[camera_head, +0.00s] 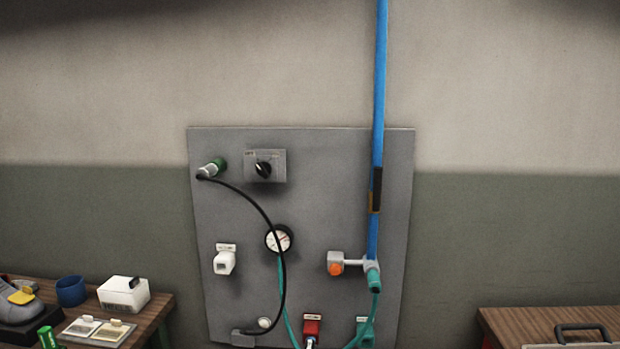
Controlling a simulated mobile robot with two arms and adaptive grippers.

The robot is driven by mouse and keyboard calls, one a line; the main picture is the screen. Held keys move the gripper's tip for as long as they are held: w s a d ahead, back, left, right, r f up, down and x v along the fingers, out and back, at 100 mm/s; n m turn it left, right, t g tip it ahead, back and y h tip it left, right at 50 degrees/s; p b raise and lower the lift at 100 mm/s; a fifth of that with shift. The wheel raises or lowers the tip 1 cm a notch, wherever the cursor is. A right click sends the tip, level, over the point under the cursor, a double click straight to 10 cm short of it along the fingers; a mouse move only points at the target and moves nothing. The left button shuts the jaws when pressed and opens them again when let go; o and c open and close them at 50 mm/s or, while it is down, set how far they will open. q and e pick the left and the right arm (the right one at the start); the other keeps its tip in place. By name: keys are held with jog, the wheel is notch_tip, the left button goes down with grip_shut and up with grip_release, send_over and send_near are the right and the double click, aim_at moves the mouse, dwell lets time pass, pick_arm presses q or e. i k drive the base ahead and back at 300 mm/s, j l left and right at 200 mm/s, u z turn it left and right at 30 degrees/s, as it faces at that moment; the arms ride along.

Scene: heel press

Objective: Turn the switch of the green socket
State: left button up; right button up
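A green socket (217,165) sits at the upper left of the grey wall panel (335,195). A silver plug (206,171) with a black cable is in it. Just right of it is a grey switch box (280,165) with a black rotary knob (263,169). The knob looks tilted; the label above it is too small to read. Neither of my grippers is in view.
A gauge (279,239), white socket (224,262), orange-knobbed valve (335,269), red socket (311,328) and blue pipe (379,90) are on the panel. The black cable (264,214) hangs below the switch. Wooden tables (150,305) (540,318) stand on both sides.

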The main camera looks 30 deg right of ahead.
aim_at(264, 169)
jog(key=i+j+z, duration=0.1)
jog(key=z, duration=0.25)
jog(key=i+j+z, duration=0.1)
jog(key=j+z, duration=0.6)
jog(key=i+l, duration=0.05)
jog(key=l, duration=0.05)
